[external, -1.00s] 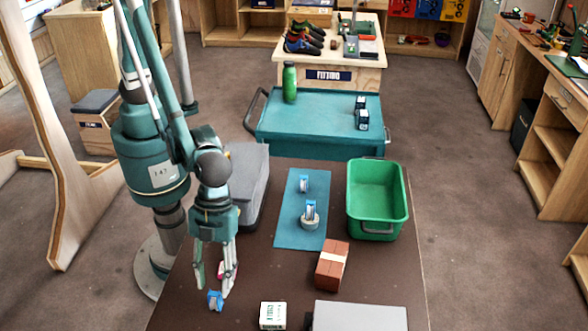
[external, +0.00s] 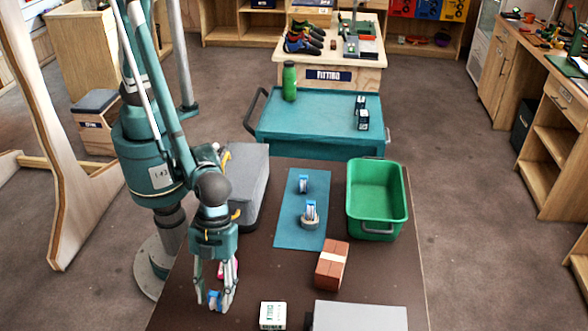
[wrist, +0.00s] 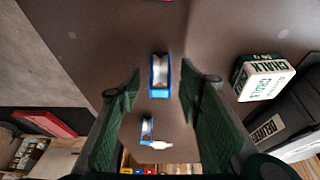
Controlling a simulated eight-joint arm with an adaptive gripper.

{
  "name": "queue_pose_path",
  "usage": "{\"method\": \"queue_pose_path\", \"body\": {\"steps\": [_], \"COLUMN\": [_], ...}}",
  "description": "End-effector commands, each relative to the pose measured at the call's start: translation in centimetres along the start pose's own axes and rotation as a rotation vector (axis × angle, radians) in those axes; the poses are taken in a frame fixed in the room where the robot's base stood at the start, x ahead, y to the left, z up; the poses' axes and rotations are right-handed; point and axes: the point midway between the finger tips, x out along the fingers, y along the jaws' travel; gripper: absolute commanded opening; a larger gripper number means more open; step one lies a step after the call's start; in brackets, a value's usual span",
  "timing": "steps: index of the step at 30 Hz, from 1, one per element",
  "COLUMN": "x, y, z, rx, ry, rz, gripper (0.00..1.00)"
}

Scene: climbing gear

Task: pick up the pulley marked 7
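A blue-rimmed pulley with a pale wheel (wrist: 160,75) stands on the brown table between the fingertips of my gripper (wrist: 161,72) in the wrist view. The gripper is open, with a gap on both sides of the pulley. In the external view my gripper (external: 215,303) is low at the front left, with its fingers around the same blue pulley (external: 214,299). A second small blue-and-white object (wrist: 147,130), pulley-like, shows lower in the wrist view. I cannot read any number.
A chalk box (external: 272,315) stands right of my gripper, with a grey box (external: 360,316) beyond it. A pink object (external: 232,268) lies just behind the fingers. A brick block (external: 331,265), green bin (external: 376,200) and grey case (external: 246,185) are farther off.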

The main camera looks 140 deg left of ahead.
Motion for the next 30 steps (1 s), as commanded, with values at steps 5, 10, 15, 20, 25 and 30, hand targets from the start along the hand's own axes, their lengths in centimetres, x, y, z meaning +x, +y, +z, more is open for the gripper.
{"method": "queue_pose_path", "body": {"steps": [5, 10, 15, 20, 25, 30], "x": [0.54, 0.52, 0.51, 0.5, 0.5, 0.5], "y": [0.0, 0.0, 0.0, 0.0, 0.0, 0.0], "z": [0.02, 0.02, 0.01, 0.01, 0.01, 0.01], "rx": [0.0, 0.0, 0.0, 0.0, 0.0, 0.0], "ry": [0.0, 0.0, 0.0, 0.0, 0.0, 0.0], "rz": [0.0, 0.0, 0.0, 0.0, 0.0, 0.0], "gripper": [0.36, 0.36, 0.36, 0.36, 0.15, 0.06]}}
